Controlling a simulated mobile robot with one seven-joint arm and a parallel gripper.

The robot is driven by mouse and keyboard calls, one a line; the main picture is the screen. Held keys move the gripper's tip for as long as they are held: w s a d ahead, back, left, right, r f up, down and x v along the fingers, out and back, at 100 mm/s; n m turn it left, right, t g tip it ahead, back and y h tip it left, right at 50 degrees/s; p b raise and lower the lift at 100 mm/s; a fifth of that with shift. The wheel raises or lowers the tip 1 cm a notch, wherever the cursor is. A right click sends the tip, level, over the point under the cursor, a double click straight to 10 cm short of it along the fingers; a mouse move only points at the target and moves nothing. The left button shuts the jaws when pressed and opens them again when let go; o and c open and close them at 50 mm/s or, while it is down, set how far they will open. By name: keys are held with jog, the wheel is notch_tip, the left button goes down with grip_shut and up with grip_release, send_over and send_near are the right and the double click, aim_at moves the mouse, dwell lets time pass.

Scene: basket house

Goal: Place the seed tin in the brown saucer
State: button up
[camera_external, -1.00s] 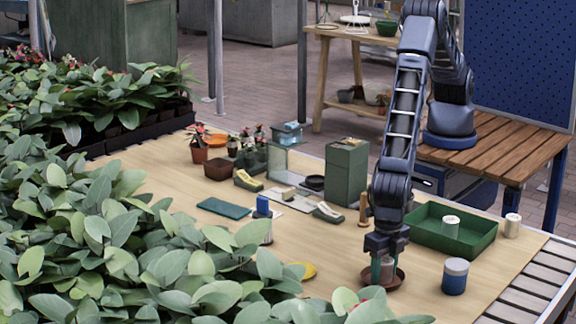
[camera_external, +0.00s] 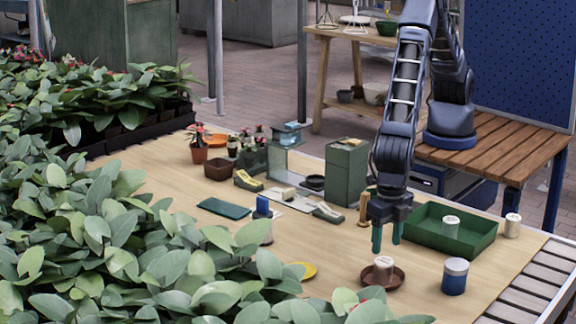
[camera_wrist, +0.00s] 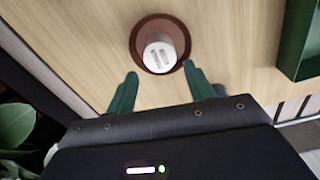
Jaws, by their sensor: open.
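A small pale tin with a printed label (camera_external: 383,269) stands upright in the brown saucer (camera_external: 400,279) near the front of the table. In the wrist view the tin (camera_wrist: 160,54) sits inside the saucer (camera_wrist: 138,36), with the rim visible around it. My gripper (camera_external: 386,243) is open and empty, above and behind the saucer, clear of the tin. Its two green fingers (camera_wrist: 158,85) show spread apart in the wrist view.
A blue tin with a pale lid (camera_external: 455,276) stands right of the saucer. A green tray (camera_external: 482,244) holding a similar pale tin (camera_external: 450,226) lies behind it. Another pale tin (camera_external: 512,225) stands right of the tray.

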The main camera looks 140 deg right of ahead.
jog(key=shift+s+r, duration=0.1)
jog(key=shift+r, duration=1.9)
notch_tip(320, 180, up, 17)
jog(key=m+t, duration=0.1)
jog(key=m, duration=0.2)
send_over(385, 260)
jog(key=s+d, duration=0.8)
jog(key=s+d+r+m+t, duration=0.1)
jog(key=s+d+r+m, duration=0.1)
jog(key=s+d+r, duration=0.3)
jog(key=s+d+r+m, duration=0.2)
jog(key=s+r, duration=0.4)
jog(key=s, duration=0.1)
jog(key=s+d+r+m, duration=0.1)
jog(key=s+d+m, duration=0.2)
jog(key=s, duration=0.8)
jog(key=s+d+r+m+t, duration=0.1)
jog(key=s+d+m, duration=0.2)
jog(key=s, duration=0.9)
jog(key=s+d+r+m+t, duration=0.1)
jog(key=s+d+m, duration=0.2)
jog(key=s, duration=0.8)
jog(key=shift+s+d, duration=0.4)
jog(key=shift+d, duration=0.6)
